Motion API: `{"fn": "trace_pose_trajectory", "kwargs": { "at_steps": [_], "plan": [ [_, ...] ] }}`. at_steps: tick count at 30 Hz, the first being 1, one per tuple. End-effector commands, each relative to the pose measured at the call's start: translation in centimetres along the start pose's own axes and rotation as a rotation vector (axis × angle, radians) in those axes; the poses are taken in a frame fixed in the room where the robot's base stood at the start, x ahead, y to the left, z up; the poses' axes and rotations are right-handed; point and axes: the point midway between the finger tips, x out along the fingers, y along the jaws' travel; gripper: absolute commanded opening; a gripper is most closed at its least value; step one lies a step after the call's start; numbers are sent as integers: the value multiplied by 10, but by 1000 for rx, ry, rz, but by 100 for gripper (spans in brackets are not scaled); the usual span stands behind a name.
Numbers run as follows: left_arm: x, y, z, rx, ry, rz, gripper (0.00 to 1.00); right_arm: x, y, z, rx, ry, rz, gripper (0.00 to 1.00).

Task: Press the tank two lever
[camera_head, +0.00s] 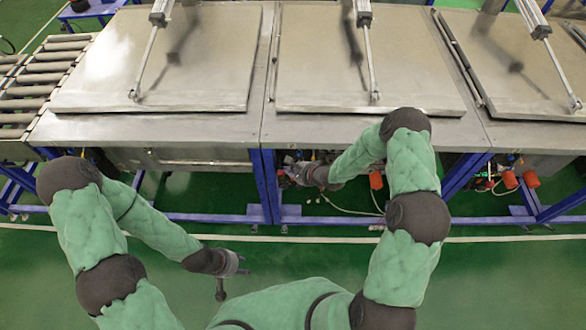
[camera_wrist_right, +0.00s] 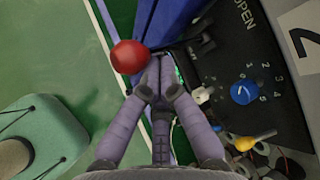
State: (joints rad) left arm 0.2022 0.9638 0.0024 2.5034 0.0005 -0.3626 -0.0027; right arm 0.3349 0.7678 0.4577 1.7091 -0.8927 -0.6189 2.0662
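In the right wrist view, a red ball knob (camera_wrist_right: 128,57) shows just left of my right gripper's (camera_wrist_right: 156,66) fingertips. The fingers are drawn together with nothing seen between them; whether they touch the knob I cannot tell. A dark control panel (camera_wrist_right: 240,60) marked "OPEN", with a "2" plate (camera_wrist_right: 303,35), is to the right. The knob's lever stem is hidden. In the head view, my right gripper (camera_head: 294,173) is under the front edge of the middle tank (camera_head: 365,60), whose lid lies flat.
The panel carries a blue dial (camera_wrist_right: 243,92) and a yellow-tipped part (camera_wrist_right: 245,143). A blue frame leg (camera_head: 268,185) stands left of my right gripper. Hoses and orange parts (camera_head: 376,180) hang to its right. Green floor (camera_head: 480,280) is clear in front.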

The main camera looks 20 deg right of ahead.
Motion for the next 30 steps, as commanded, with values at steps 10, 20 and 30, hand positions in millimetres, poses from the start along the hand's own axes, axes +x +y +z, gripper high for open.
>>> {"fn": "trace_pose_trajectory", "kwargs": {
  "at_steps": [10,20,30],
  "plan": [
    [-2,1,0,-1,0,0,40,-1,-2,3,-2,-4,0,0],
    [-14,5,0,-1,0,0,40,-8,-9,10,-2,-5,2,0],
    [-15,5,0,0,0,0,40,-10,-12,12,-5,-7,-1,0]
  ]
}}
